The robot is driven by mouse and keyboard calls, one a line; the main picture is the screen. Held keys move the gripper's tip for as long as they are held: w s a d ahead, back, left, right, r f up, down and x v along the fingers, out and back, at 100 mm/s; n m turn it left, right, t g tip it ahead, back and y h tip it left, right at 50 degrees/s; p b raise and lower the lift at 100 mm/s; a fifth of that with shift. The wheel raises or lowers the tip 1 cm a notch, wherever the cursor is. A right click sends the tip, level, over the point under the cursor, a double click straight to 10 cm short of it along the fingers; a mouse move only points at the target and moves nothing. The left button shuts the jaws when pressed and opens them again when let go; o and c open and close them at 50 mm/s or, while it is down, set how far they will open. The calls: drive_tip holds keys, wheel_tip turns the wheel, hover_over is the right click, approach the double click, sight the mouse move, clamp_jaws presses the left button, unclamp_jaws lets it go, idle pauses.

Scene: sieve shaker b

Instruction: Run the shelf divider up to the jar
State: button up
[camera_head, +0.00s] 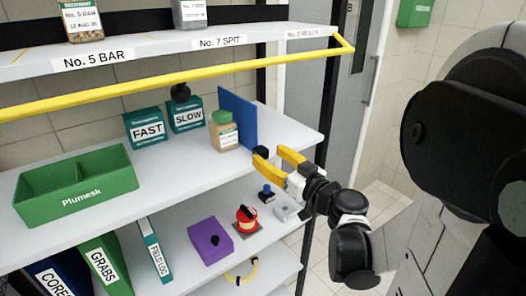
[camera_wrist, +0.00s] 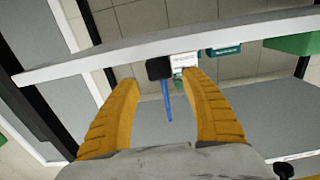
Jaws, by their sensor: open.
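The blue shelf divider (camera_head: 239,118) stands upright on the middle shelf, near its right end. A black block (camera_head: 261,151) is at its front edge; the divider shows as a thin blue strip (camera_wrist: 166,102) in the wrist view. The jar (camera_head: 226,138), with a green lid and tan contents, stands just left of the divider; whether they touch I cannot tell. My gripper (camera_head: 272,158) is open at the shelf's front edge. Its yellow fingers (camera_wrist: 160,85) point at the black block, which appears between and beyond the tips, with nothing held.
Teal FAST (camera_head: 147,129) and SLOW (camera_head: 187,115) boxes stand left of the jar. A green Plumesk bin (camera_head: 80,188) is farther left. A yellow rail (camera_head: 170,78) runs along the upper shelf. Below are a purple box (camera_head: 209,240) and a red knob (camera_head: 246,217). The shelf right of the divider is clear.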

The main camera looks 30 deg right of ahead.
drive_tip(key=s, duration=0.8)
drive_tip(key=shift+s+d, duration=0.2)
drive_tip(key=shift+d, duration=0.1)
drive_tip(key=a+f+g+y+b, duration=0.1)
drive_tip(key=a+f+g, duration=0.35)
drive_tip(key=a, duration=0.25)
drive_tip(key=a+f+g+y, duration=0.2)
drive_tip(key=a+f+g, duration=0.1)
drive_tip(key=a+f, duration=0.3)
drive_tip(key=s+a+g+h, duration=0.3)
drive_tip(key=s+h, duration=0.1)
drive_tip(key=s, duration=0.2)
drive_tip(key=shift+s+a+r+m+b, duration=0.3)
drive_tip(key=shift+s+m+b, duration=0.05)
drive_tip(key=shift+m+b, duration=0.1)
idle(0.5)
